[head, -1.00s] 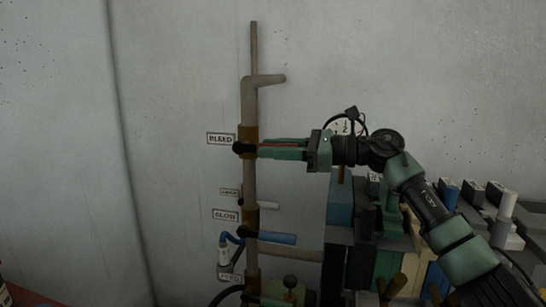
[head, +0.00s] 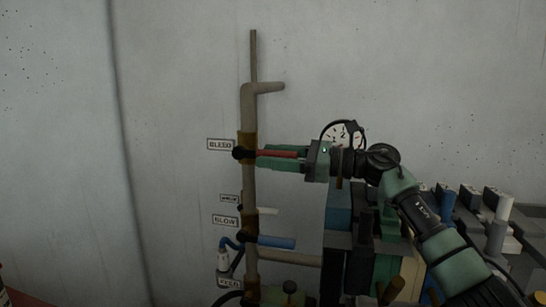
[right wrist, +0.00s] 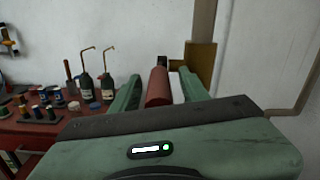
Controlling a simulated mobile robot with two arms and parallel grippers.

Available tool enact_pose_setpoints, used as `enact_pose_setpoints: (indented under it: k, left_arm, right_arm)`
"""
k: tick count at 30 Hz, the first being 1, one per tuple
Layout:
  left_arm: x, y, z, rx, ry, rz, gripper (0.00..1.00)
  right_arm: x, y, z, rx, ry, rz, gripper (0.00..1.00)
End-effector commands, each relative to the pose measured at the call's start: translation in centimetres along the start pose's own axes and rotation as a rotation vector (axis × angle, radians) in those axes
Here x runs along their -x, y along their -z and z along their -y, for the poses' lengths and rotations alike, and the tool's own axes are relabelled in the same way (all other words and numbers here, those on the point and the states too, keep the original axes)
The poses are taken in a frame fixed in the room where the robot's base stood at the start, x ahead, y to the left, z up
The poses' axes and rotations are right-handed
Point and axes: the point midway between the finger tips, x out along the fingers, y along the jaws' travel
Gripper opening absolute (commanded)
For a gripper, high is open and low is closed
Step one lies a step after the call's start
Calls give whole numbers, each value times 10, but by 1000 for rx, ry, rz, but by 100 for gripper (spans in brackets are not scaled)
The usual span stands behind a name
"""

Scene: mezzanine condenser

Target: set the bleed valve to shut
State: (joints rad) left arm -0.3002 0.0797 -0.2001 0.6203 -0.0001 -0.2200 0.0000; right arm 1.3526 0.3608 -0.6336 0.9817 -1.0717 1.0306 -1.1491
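The bleed valve (head: 242,152) sits on a vertical pipe (head: 249,185) beside its BLEED label (head: 220,144). Its red lever (head: 278,153) points right, roughly level and square to the pipe. My right gripper (head: 275,157) reaches in from the right with its fingers above and below the lever. In the right wrist view the red lever (right wrist: 158,88) lies between the two green fingers, with a gap on each side. The gripper is open around it. My left gripper is not in view.
A round gauge (head: 342,135) is behind my right wrist. A red bench (right wrist: 60,128) holds bottles and small parts.

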Motion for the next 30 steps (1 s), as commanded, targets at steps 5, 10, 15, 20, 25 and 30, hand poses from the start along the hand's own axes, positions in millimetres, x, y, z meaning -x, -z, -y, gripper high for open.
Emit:
enact_pose_setpoints:
  k: [5,10,15,20,25,30]
  left_arm:
    - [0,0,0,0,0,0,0]
    - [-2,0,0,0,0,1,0]
    - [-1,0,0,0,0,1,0]
    - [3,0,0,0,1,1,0]
    - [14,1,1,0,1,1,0]
    - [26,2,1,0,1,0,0]
  right_arm:
    - [0,-6,1,3,-1,1,45]
    - [0,-31,5,5,-1,1,45]
    - [-2,-74,14,5,-1,1,45]
    - [-2,-114,22,3,0,2,45]
    - [-2,-155,30,1,1,1,45]
    - [-3,-184,36,-1,1,1,45]
